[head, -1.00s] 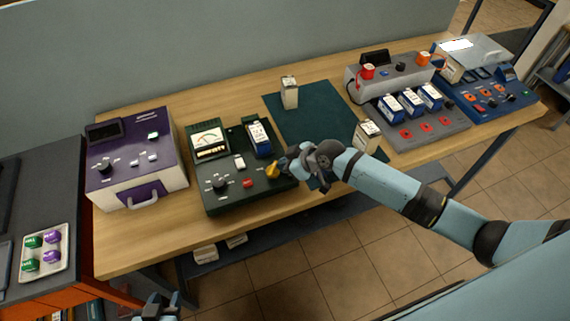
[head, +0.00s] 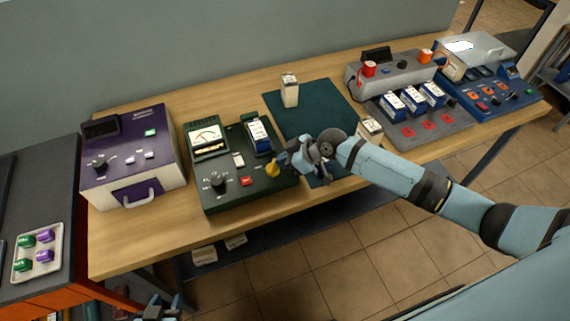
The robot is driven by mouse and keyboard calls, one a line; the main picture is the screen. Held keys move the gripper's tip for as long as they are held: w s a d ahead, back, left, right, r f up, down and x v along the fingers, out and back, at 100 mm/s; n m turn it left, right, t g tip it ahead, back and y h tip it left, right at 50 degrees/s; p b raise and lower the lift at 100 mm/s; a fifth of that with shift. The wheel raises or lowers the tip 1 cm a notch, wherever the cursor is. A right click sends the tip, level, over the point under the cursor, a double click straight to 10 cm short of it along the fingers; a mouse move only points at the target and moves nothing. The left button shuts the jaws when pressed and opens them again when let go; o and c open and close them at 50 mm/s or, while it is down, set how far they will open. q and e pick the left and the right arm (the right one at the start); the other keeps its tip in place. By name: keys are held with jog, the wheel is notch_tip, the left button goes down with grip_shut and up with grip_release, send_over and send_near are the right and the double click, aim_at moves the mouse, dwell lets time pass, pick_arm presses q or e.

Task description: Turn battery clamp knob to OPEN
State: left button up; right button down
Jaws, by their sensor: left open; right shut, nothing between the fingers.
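The dark green battery tester (head: 232,195) sits on the wooden bench, with a meter (head: 206,138) at its back left. A blue and white battery (head: 259,137) sits in its back right bay. A yellow knob (head: 272,168) stands near its right front edge; I take it to be the clamp knob. Its marking is too small to read. My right gripper (head: 284,162) is shut and empty, right beside the yellow knob; I cannot tell whether it touches it. My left gripper (head: 158,308) is open at the bottom edge, low in front of the bench.
A purple and white device (head: 134,160) stands left of the tester. A dark green mat (head: 310,110) with a white battery (head: 289,91) lies to the right. Another pale battery (head: 370,129) stands behind my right forearm. A grey charger (head: 425,125) stands further right.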

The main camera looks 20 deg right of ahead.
jog(key=shift+w+f+b, duration=0.1)
jog(key=shift+w+b, duration=0.45)
jog(key=shift+w, duration=0.05)
jog(key=shift+w+a+b, duration=0.25)
jog(key=shift+w+b, duration=0.1)
jog(key=shift+w, duration=0.15)
jog(key=shift+w+a, duration=0.25)
jog(key=shift+w, duration=0.05)
jog(key=shift+w+a, duration=0.25)
jog(key=shift+s, duration=0.2)
dwell(1.0)
